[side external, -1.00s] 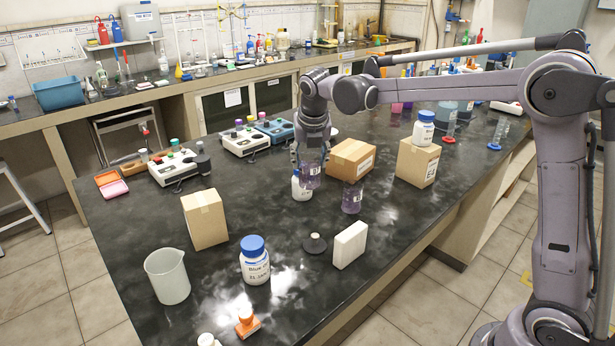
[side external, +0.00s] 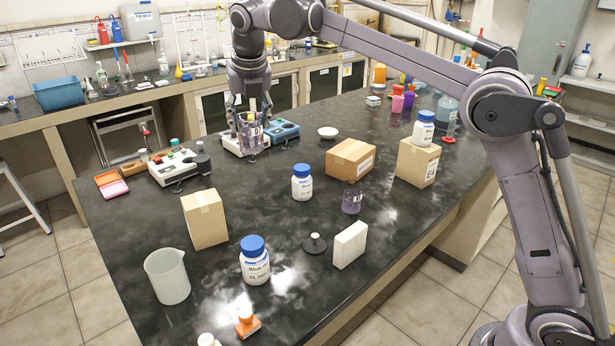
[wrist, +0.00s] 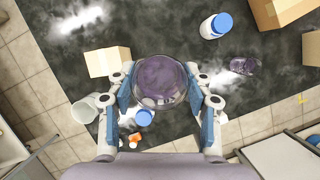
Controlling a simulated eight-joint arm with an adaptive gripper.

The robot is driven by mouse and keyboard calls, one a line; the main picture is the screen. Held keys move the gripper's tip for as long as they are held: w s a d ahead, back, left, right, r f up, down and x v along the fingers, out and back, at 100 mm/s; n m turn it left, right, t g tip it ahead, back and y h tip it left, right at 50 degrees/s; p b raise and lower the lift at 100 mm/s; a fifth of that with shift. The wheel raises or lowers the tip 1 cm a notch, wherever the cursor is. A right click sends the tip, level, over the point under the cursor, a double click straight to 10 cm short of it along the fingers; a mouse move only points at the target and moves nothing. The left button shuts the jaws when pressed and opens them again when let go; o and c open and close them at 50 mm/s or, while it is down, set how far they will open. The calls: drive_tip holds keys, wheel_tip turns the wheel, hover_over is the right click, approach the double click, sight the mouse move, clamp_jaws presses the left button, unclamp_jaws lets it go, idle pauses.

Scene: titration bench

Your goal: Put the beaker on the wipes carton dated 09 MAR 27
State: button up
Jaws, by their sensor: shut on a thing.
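My gripper (side external: 249,122) is shut on a clear beaker with purple contents (side external: 250,140). In the side view it is in front of or above the white-and-blue devices at the back; its exact height is unclear. In the wrist view the beaker (wrist: 160,80) sits between the two fingers. Three tan cartons stand on the bench: a left carton (side external: 205,222), a low middle carton (side external: 345,158) with a white label, and a right carton (side external: 417,166) with a white bottle (side external: 424,128) on top. No date is legible on any carton.
The bench is bare between the left carton and middle bottle.

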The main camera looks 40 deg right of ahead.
drive_tip(key=shift+a+r, duration=0.15)
drive_tip(key=shift+a, duration=0.2)
drive_tip(key=shift+w+a+f, duration=0.45)
drive_tip(key=shift+a+f, duration=1.35)
drive_tip(key=shift+a, duration=0.05)
drive_tip(key=shift+w+a+f, duration=0.45)
drive_tip(key=shift+a+f, duration=1.35)
drive_tip(key=shift+a, duration=0.1)
drive_tip(key=shift+w+a+f, duration=0.45)
drive_tip(key=shift+a+f, duration=1.35)
drive_tip(key=shift+a, duration=0.05)
drive_tip(key=shift+f, duration=0.15)
drive_tip(key=o, duration=1.2)
drive_tip(key=shift+o, duration=0.2)
